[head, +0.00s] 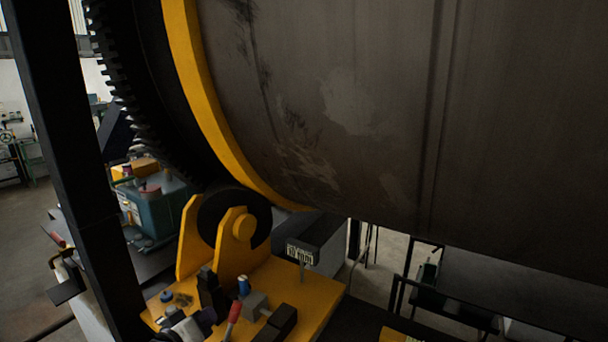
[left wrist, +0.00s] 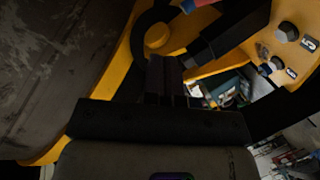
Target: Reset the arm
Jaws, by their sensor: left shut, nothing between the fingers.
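My left gripper (head: 207,280) is in the lower part of the head view, above the yellow base (head: 308,292). Its dark fingers are shut with nothing between them. In the left wrist view the shut fingers (left wrist: 165,75) stand out from the black gripper body, in front of the yellow roller bracket. They look apart from the red-handled lever (head: 235,311), though the exact gap is hard to judge. My right gripper is not in view.
A large grey drum (head: 330,110) with a yellow ring (head: 200,90) fills the upper space. A roller (head: 209,220) sits in a yellow bracket below it. A black post (head: 75,160) stands at left. Knobs (left wrist: 288,31) are on the yellow panel beside the gripper.

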